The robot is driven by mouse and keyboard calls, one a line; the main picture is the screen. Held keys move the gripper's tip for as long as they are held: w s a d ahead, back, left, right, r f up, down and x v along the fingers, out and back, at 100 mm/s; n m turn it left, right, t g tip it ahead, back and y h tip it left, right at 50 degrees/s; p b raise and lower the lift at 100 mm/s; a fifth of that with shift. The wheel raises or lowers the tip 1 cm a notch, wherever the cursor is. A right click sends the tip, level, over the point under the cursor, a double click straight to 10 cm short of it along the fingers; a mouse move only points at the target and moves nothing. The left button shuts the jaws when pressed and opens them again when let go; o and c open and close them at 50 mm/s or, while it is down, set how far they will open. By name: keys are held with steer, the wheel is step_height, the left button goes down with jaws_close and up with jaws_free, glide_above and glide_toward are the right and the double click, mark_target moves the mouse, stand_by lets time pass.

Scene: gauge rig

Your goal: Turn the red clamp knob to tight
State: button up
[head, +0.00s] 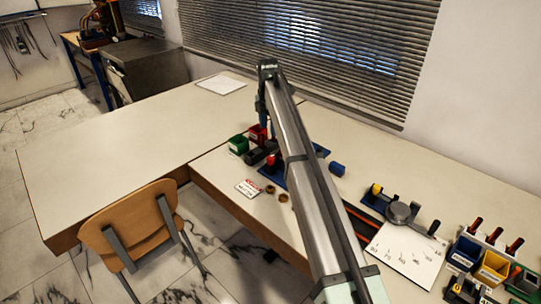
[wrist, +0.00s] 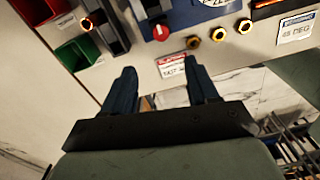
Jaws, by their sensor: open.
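The red clamp knob (wrist: 161,33) shows in the wrist view with a pale mark on its top. It sits above the gap between my fingers, toward the top of the picture. In the head view a small red spot (head: 271,160) beside my arm looks like the same knob. My gripper (wrist: 160,72) is open and empty, with its two dark fingers spread apart. The fingertips are apart from the knob in the picture; their height above the table is hard to tell. In the head view my arm hides most of the gripper.
A white card with red print (wrist: 173,65) lies just below the knob. Several brass rings (wrist: 218,35) lie to its right. A dark clamp-like block (wrist: 112,25), a red bin (wrist: 40,10) and a green bin (wrist: 75,53) stand left. A dial gauge (head: 402,212) stands farther right.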

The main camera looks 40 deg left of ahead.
mark_target(271, 157)
steer(key=f, duration=1.3)
steer(key=shift+w+d+f, duration=0.15)
steer(key=shift+d+f, duration=0.05)
steer(key=shift+d, duration=0.1)
steer(key=c, duration=1)
